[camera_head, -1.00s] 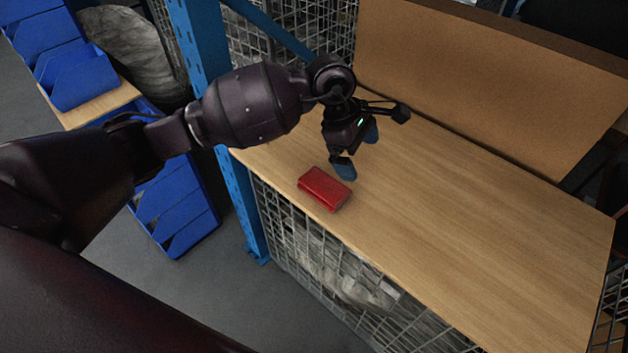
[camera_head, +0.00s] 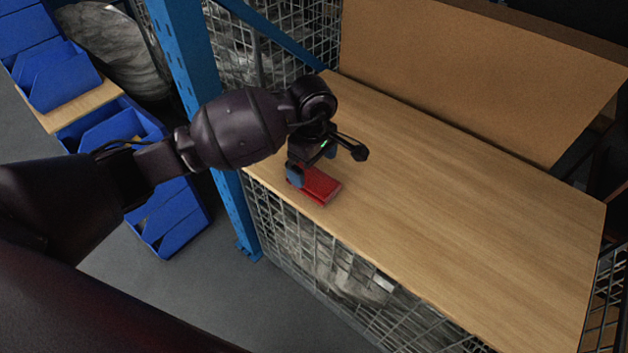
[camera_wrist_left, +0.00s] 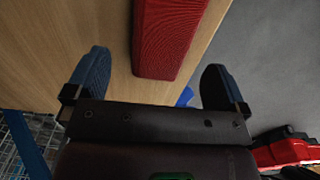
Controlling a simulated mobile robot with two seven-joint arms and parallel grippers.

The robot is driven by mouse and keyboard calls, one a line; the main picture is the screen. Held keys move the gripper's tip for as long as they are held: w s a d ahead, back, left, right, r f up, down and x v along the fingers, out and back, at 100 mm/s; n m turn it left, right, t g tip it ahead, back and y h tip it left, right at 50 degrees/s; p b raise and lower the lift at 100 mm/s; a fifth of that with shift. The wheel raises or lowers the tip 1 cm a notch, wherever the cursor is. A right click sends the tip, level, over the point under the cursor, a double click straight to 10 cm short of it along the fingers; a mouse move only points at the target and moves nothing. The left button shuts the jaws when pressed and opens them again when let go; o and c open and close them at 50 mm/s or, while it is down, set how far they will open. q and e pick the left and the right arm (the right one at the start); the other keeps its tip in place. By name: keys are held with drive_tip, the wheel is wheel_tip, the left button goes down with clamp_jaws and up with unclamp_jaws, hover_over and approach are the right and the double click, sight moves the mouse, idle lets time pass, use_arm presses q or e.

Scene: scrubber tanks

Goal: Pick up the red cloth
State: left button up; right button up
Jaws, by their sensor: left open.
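The red cloth (camera_head: 320,187) is a folded block lying near the front edge of the wooden tabletop. It also shows in the left wrist view (camera_wrist_left: 168,38), ahead of the fingers and roughly between their lines. My left gripper (camera_head: 312,166) is just above the cloth's upper left part, with one blue fingertip in front of the cloth in the head view. In the left wrist view the gripper (camera_wrist_left: 157,80) has its fingers spread wide with nothing between them. Whether a finger touches the cloth I cannot tell. My right gripper is not in view.
The wooden tabletop (camera_head: 450,220) is clear to the right of the cloth. A brown board (camera_head: 470,75) stands along its back. A blue upright post (camera_head: 190,70) stands at its left end, with blue bins (camera_head: 60,80) beyond. Wire mesh (camera_head: 330,255) runs below the front edge.

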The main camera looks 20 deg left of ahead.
sight(313, 178)
use_arm(q)
drive_tip(key=f, duration=0.4)
drive_tip(key=shift+s+d+b, duration=0.2)
drive_tip(key=shift+b, duration=0.15)
drive_tip(key=shift+f, duration=0.4)
drive_tip(key=c, duration=0.8)
drive_tip(key=shift+c, duration=1)
